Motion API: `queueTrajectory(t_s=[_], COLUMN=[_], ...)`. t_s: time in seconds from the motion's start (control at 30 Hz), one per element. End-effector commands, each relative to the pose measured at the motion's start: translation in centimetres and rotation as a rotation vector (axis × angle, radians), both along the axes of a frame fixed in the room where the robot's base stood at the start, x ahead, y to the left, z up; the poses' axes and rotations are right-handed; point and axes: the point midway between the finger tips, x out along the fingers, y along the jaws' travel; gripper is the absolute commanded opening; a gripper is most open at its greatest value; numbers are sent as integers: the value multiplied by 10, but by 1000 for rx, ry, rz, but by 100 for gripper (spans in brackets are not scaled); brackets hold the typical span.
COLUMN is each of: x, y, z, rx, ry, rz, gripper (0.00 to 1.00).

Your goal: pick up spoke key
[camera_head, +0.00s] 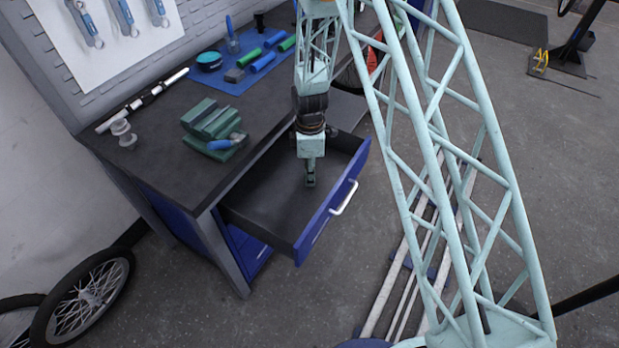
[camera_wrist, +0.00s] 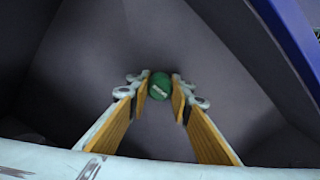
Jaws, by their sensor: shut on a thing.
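The spoke key shows as a small round green piece with a pale marking in the wrist view (camera_wrist: 160,85). My gripper (camera_head: 310,180) points down inside the open drawer (camera_head: 262,208) of the workbench. Its two yellow-padded fingers are closed on the key from left and right in the wrist view. In the head view the key is too small and too covered by my fingers to make out clearly. I cannot tell whether the key touches the drawer floor.
The drawer's blue front (camera_head: 325,215) with a white handle (camera_head: 344,198) and its side walls surround my gripper. A green vise (camera_head: 213,127) and a blue mat (camera_head: 245,72) with tools lie on the bench top (camera_head: 165,150). A bicycle wheel (camera_head: 85,293) stands at lower left.

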Motion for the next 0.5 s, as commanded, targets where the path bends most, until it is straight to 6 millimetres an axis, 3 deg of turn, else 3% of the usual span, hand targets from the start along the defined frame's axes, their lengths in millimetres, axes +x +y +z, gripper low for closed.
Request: queueTrajectory(t_s=[0.5], x=[0], y=[0], z=[11], rx=[0], ry=[-1], rz=[0], gripper=[9])
